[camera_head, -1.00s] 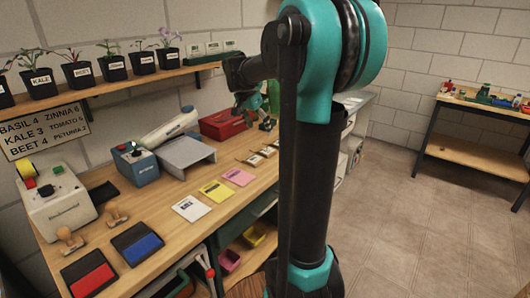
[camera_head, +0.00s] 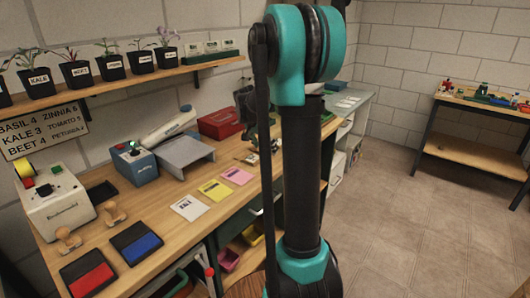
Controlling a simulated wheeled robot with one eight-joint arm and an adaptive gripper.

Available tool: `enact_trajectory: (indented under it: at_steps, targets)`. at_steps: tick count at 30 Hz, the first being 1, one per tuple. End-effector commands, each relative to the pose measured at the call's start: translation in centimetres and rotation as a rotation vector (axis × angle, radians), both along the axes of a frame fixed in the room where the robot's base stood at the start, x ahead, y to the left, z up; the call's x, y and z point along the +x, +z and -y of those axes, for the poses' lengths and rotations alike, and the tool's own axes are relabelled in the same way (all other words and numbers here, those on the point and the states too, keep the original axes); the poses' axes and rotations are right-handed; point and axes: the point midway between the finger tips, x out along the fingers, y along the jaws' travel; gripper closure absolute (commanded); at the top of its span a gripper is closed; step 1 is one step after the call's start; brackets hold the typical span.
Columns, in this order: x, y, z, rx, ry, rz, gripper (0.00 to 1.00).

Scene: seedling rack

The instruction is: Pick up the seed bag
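My gripper (camera_head: 264,143) is low over the far part of the wooden bench, mostly hidden behind my own arm. I cannot tell whether its fingers are open or shut. A small brown and white packet (camera_head: 249,158), which may be a seed bag, lies on the bench just left of my gripper. Other packets beside it are hidden by my gripper and arm. Whether my gripper touches any packet cannot be seen.
The wooden bench (camera_head: 164,213) holds white (camera_head: 190,207), yellow (camera_head: 215,190) and pink (camera_head: 237,176) cards. A red box (camera_head: 219,123) stands behind my gripper. A grey tray machine (camera_head: 183,154) is left of it. A shelf (camera_head: 150,80) with potted seedlings runs above.

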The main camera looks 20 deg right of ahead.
Motion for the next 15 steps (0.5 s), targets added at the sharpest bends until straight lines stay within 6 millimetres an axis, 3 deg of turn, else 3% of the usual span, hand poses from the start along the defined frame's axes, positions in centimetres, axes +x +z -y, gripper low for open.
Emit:
enact_trajectory:
  at_steps: [6,15]
  targets:
    - [0.01,-0.07,0.03,0.0,0.0,0.0,0.24]
    - [-0.01,-0.05,0.02,0.0,0.0,0.0,0.61]
